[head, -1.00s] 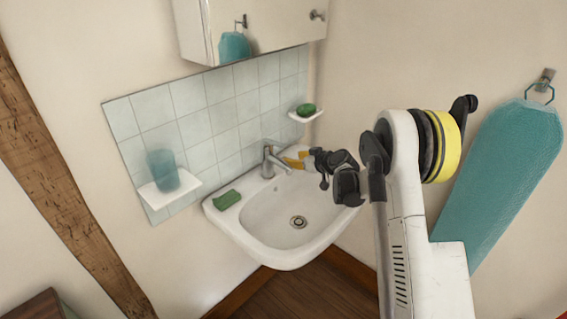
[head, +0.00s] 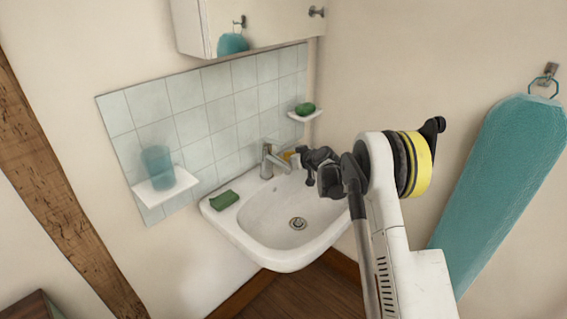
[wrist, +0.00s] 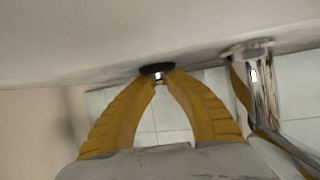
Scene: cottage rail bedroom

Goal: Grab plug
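The plug (wrist: 157,69) is a small dark disc with a shiny knob. In the wrist view it lies against the white sink surface (wrist: 100,40). The yellow fingertips of my gripper (wrist: 159,80) meet closely on both sides of the knob and look shut on it. In the head view my gripper (head: 291,158) is at the back rim of the white sink (head: 285,255), just right of the chrome tap (head: 268,160). The fingers are mostly hidden there by my wrist, and the plug cannot be seen.
The tap (wrist: 262,85) stands close to my right finger in the wrist view. A green cloth or sponge (head: 224,200) lies on the sink's left rim. A blue cup (head: 157,167) and a green soap (head: 305,109) sit on wall shelves. A cabinet (head: 250,25) hangs above.

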